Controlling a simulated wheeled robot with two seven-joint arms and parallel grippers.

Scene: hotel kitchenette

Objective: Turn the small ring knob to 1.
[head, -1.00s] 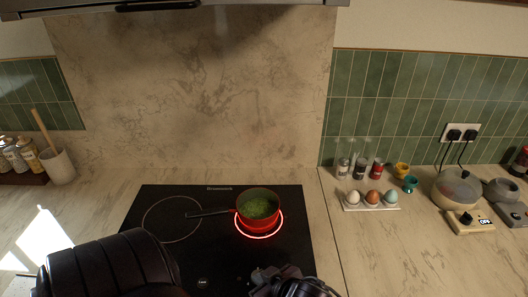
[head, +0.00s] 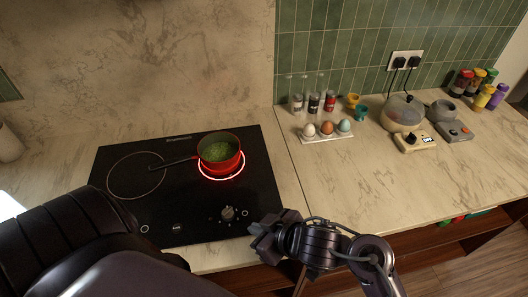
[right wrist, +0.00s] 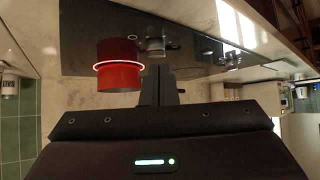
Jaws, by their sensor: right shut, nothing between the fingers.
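A black hob (head: 258,165) has a large dark ring at left and a smaller ring (head: 222,179) glowing red under a red pan. A silver-grey knob (head: 228,213) stands near the hob's front right, beside a small circle mark; its setting is too small to read. My right gripper (head: 256,238) is just right of and in front of this knob, apart from it, shut and empty. In the right wrist view, its fingers (right wrist: 158,88) point toward the knob (right wrist: 155,46). My left arm covers the hob's front left; its gripper is not visible.
The red pan (head: 219,153) holds green contents, its handle pointing left. An egg tray (head: 328,139), small jars (head: 314,103) and an egg cooker (head: 402,113) stand on the counter to the right. The counter right of the hob's front is clear.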

